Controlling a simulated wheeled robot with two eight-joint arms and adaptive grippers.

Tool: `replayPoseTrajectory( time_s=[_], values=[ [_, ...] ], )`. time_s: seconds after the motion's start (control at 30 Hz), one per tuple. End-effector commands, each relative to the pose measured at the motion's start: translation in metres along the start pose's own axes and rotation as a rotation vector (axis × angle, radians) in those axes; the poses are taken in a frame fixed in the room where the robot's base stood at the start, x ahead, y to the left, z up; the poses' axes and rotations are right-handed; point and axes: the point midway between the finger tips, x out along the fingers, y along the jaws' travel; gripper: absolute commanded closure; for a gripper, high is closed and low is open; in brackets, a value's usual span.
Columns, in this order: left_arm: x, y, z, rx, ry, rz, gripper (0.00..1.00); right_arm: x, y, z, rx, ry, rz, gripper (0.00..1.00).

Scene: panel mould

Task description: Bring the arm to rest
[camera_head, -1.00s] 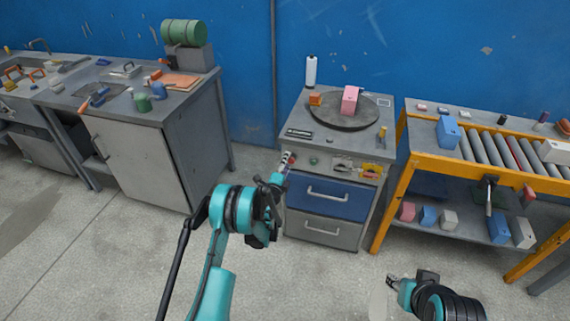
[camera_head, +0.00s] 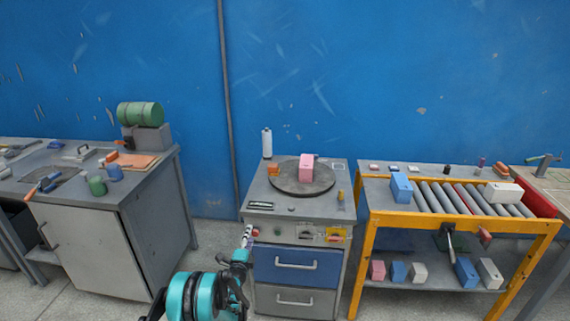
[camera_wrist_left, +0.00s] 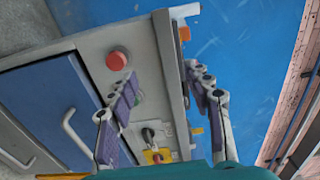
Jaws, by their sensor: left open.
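My left gripper (camera_head: 247,236) is in front of the grey cabinet with the round turntable (camera_head: 322,189), near its front left edge. In the left wrist view the two purple-padded fingers of my left gripper (camera_wrist_left: 165,90) stand apart with nothing held between them. Past them show the cabinet's front panel with a red button (camera_wrist_left: 117,60), and a blue drawer (camera_wrist_left: 45,100). My left arm (camera_head: 200,298) comes in from the bottom of the head view. My right gripper is not in either current view.
A pink block (camera_head: 306,167) sits on the turntable. A white bottle (camera_head: 267,143) stands behind it. A yellow-framed roller table (camera_head: 410,221) with several blocks stands to the right. A grey workbench (camera_head: 95,200) stands to the left, with a floor gap between.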

Motion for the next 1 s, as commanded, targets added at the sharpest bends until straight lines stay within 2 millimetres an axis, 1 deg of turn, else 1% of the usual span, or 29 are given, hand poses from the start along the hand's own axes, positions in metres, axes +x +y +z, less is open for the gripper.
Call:
replayPoseTrajectory(
  time_s=[0.07, 0.17, 0.2, 0.27, 0.3, 0.37, 0.4, 0.47, 0.5, 0.57, 0.6, 0.67, 0.73, 0.87, 0.9, 0.97, 1.0],
  values=[
    [0.0, -0.022, 0.004, -0.036, -0.022, -0.004, 0.5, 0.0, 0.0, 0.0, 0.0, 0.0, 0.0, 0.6],
    [-0.003, -0.066, 0.014, -0.123, -0.077, -0.009, 0.5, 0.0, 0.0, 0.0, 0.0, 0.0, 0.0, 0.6],
    [-0.007, -0.086, 0.019, -0.167, -0.104, -0.01, 0.5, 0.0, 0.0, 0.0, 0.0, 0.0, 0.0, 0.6],
    [-0.015, -0.116, 0.026, -0.238, -0.148, -0.008, 0.5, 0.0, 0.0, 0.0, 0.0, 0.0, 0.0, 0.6],
    [-0.022, -0.134, 0.03, -0.287, -0.177, -0.004, 0.5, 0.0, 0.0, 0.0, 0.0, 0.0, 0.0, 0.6],
    [-0.035, -0.159, 0.037, -0.359, -0.222, 0.004, 0.5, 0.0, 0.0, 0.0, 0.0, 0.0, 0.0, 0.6],
    [-0.045, -0.173, 0.04, -0.407, -0.25, 0.012, 0.5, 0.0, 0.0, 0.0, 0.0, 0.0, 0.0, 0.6],
    [-0.061, -0.193, 0.044, -0.478, -0.292, 0.027, 0.5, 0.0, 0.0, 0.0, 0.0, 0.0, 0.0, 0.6],
    [-0.074, -0.204, 0.047, -0.524, -0.32, 0.039, 0.5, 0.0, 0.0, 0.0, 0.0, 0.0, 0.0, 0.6],
    [-0.095, -0.218, 0.049, -0.595, -0.361, 0.06, 0.5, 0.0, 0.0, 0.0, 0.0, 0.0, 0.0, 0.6],
    [-0.11, -0.226, 0.05, -0.641, -0.388, 0.076, 0.5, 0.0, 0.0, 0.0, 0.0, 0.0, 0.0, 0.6],
    [-0.134, -0.235, 0.05, -0.71, -0.428, 0.103, 0.5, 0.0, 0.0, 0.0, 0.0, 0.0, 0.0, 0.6],
    [-0.164, -0.242, 0.049, -0.791, -0.472, 0.14, 0.5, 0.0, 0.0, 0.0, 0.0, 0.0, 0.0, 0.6],
    [-0.225, -0.244, 0.041, -0.936, -0.55, 0.222, 0.5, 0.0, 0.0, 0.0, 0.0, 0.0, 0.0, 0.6],
    [-0.245, -0.242, 0.037, -0.979, -0.572, 0.25, 0.5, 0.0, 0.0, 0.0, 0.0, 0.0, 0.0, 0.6],
    [-0.275, -0.237, 0.029, -1.044, -0.603, 0.296, 0.5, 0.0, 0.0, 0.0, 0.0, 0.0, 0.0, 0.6],
    [-0.295, -0.233, 0.023, -1.086, -0.623, 0.328, 0.5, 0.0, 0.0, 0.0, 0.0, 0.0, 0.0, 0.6]
  ],
)
